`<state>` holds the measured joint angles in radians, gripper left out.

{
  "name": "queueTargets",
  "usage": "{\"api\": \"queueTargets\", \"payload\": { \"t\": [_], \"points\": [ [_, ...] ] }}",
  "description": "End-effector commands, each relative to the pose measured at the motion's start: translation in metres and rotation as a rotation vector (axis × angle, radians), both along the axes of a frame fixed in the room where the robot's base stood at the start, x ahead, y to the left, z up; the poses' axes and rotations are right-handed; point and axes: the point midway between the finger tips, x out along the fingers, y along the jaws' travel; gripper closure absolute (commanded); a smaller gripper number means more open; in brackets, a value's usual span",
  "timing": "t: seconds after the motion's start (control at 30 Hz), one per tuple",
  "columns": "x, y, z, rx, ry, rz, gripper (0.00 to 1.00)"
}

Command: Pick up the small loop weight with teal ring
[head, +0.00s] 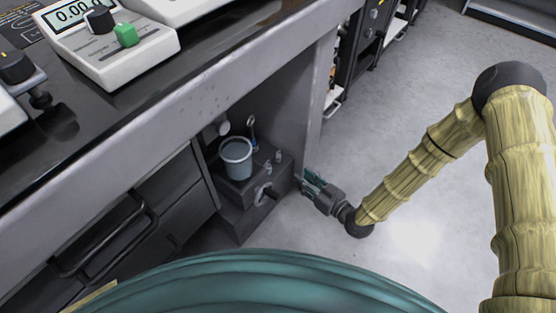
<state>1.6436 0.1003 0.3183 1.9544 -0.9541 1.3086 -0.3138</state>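My gripper (308,184), with teal fingers, is at the right edge of an open cubby under the counter. Its two fingers look apart, with nothing seen between them. Two small pale metal pieces, one nearer (268,167) and one farther back (278,156), stand right of the bucket. They are too small to tell which one is the loop weight with the teal ring. My gripper is right of all of these and touches none.
The grey bucket (236,161) stands on a dark box (228,206) with a ring-like fitting (262,194) on its front. The cubby's side panel (305,100) and the counter edge (190,105) bound the space. Scales (110,45) sit above. Open floor (400,150) lies right.

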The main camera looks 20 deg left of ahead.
Motion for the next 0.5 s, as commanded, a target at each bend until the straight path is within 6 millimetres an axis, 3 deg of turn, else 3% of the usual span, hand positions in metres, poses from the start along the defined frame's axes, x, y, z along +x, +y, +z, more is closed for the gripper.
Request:
{"api": "queueTargets", "payload": {
  "t": [0.2, 0.5],
  "points": [
    [0.015, 0.019, 0.021, 0.085, -0.131, 0.043, 0.69],
    [0.03, 0.046, 0.02, 0.089, -0.138, 0.046, 0.69]
  ]
}}
